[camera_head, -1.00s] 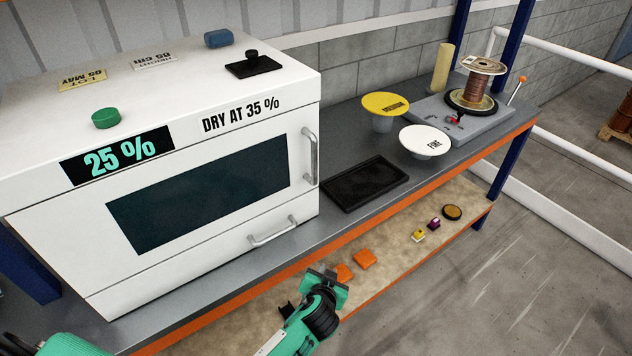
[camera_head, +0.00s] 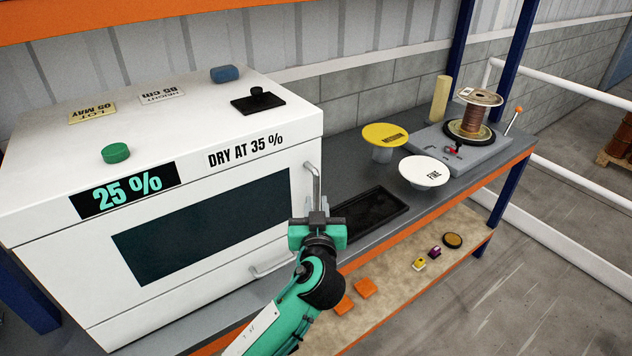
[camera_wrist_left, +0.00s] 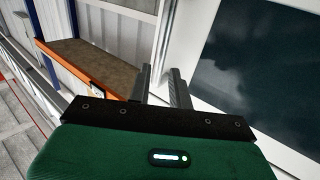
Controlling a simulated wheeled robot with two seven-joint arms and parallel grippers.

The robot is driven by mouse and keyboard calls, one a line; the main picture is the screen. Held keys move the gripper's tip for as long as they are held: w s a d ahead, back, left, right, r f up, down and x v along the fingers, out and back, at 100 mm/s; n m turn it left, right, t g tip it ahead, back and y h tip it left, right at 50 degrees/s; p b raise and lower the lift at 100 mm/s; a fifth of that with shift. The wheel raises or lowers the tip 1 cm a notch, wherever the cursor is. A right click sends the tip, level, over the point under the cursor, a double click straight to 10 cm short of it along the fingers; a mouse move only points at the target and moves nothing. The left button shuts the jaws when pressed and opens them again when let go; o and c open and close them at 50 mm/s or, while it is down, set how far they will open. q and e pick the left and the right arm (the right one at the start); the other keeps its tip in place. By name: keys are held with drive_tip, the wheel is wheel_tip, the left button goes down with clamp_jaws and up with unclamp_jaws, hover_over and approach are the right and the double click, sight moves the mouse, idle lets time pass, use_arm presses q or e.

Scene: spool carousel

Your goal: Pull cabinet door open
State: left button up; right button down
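The white cabinet (camera_head: 50,235) stands on the bench at the left of the head view. Its door (camera_head: 205,225) has a dark window and looks shut. The upright metal door handle (camera_head: 315,182) is at the door's right edge. My left gripper (camera_head: 319,214) is at the handle's lower part and hides its bottom end. In the left wrist view the two fingers (camera_wrist_left: 160,84) stand apart with a gap, beside the door's window (camera_wrist_left: 260,60). I cannot tell whether the handle lies between them. My right gripper is not in view.
A black tray (camera_head: 372,215), a white disc (camera_head: 424,171) and a yellow disc (camera_head: 385,135) are on the bench to the right.

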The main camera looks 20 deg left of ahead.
sight(316, 191)
use_arm(q)
drive_tip(key=p+x, duration=0.1)
drive_tip(key=x, duration=0.3)
drive_tip(key=shift+w+a+r, duration=0.1)
drive_tip(key=shift+w+r, duration=0.05)
drive_tip(key=shift+w, duration=0.15)
drive_tip(key=shift+w+a+p, duration=0.2)
drive_tip(key=shift+w+p, duration=0.25)
drive_tip(key=shift+w, duration=0.1)
drive_tip(key=shift+w+f, duration=0.1)
drive_tip(key=shift+f, duration=0.1)
drive_tip(key=shift+c, duration=0.2)
clamp_jaws()
